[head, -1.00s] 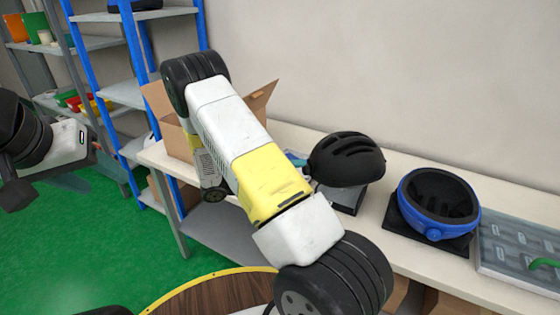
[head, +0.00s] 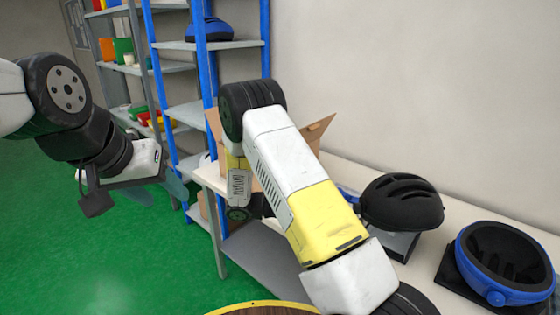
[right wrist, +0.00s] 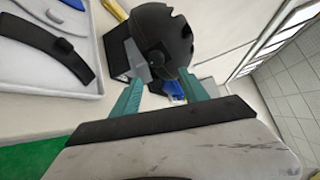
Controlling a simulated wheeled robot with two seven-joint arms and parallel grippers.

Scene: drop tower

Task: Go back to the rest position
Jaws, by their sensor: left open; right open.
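My left gripper (head: 160,188) hangs at the left of the head view over the green floor, open and empty, its teal fingers apart. My right arm crosses the middle of the head view, and its own links mostly hide its gripper there. In the right wrist view my right gripper (right wrist: 160,82) has its two teal fingers spread. A black helmet (head: 401,201) sits on a stand on the workbench. The helmet (right wrist: 160,32) also shows beyond the right fingertips, with nothing visibly gripped.
The workbench (head: 452,218) runs along the wall, with an open cardboard box (head: 318,131) and a blue-rimmed helmet (head: 503,272) on it. Blue-framed shelves (head: 186,115) stand behind. A wooden round top (head: 262,310) shows at the bottom. Green floor at left is clear.

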